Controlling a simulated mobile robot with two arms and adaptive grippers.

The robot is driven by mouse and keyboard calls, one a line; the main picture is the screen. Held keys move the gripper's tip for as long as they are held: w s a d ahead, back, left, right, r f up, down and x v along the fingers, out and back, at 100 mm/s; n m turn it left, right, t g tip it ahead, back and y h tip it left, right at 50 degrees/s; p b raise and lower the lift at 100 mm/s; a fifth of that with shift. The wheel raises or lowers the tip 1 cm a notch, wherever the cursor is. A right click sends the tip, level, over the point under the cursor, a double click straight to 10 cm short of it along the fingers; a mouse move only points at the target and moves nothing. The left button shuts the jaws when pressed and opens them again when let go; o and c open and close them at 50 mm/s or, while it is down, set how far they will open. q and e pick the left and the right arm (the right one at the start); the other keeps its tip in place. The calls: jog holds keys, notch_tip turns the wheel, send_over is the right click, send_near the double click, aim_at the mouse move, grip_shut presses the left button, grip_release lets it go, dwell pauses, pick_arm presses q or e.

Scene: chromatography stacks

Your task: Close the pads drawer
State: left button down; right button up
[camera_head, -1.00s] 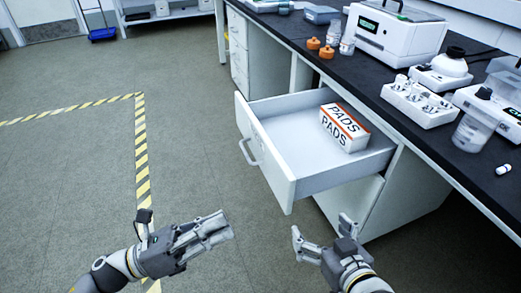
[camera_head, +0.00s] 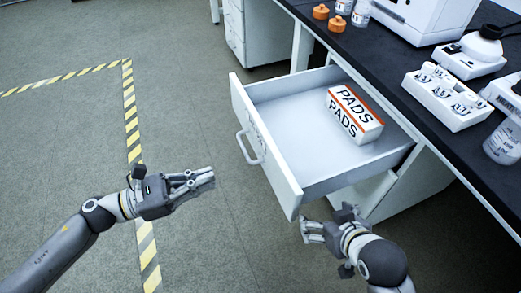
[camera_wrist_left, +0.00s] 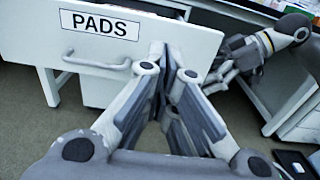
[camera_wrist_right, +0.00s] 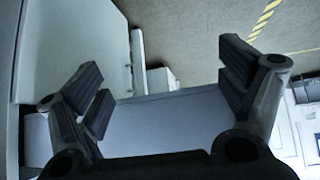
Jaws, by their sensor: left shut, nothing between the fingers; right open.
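The pads drawer (camera_head: 296,188) is pulled open from the bench, with a white box marked PADS (camera_head: 354,115) inside. Its front with the PADS label (camera_wrist_left: 100,25) and bar handle (camera_wrist_left: 95,62) faces my left gripper in the left wrist view. In the head view the handle (camera_head: 248,148) is on the drawer's left face. My left gripper (camera_head: 210,176) is shut and empty, pointing at the drawer front with a gap between them. My right gripper (camera_head: 308,228) is open and empty, low beside the near front corner of the drawer; its fingers also show in the right wrist view (camera_wrist_right: 165,85).
The black benchtop (camera_head: 400,95) holds orange-capped bottles (camera_head: 337,23), a vial tray (camera_head: 446,97) and instruments. A white cabinet (camera_head: 255,30) stands farther back. The floor left of the drawer is clear, with yellow-black tape (camera_head: 131,120).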

aim_at(273, 159)
pick_arm(q)
jog(key=p+x, duration=0.1)
jog(key=x, duration=1.2)
jog(key=shift+s+d, duration=0.1)
jog(key=shift+d, duration=0.1)
pick_arm(e)
jog(key=s, duration=0.1)
jog(key=s+d+f+g, duration=0.1)
jog(key=s, duration=0.1)
jog(key=s+f+g, duration=0.1)
jog(key=shift+s+d+h, duration=0.2)
jog(key=shift+h, duration=0.1)
jog(key=shift+r, duration=0.1)
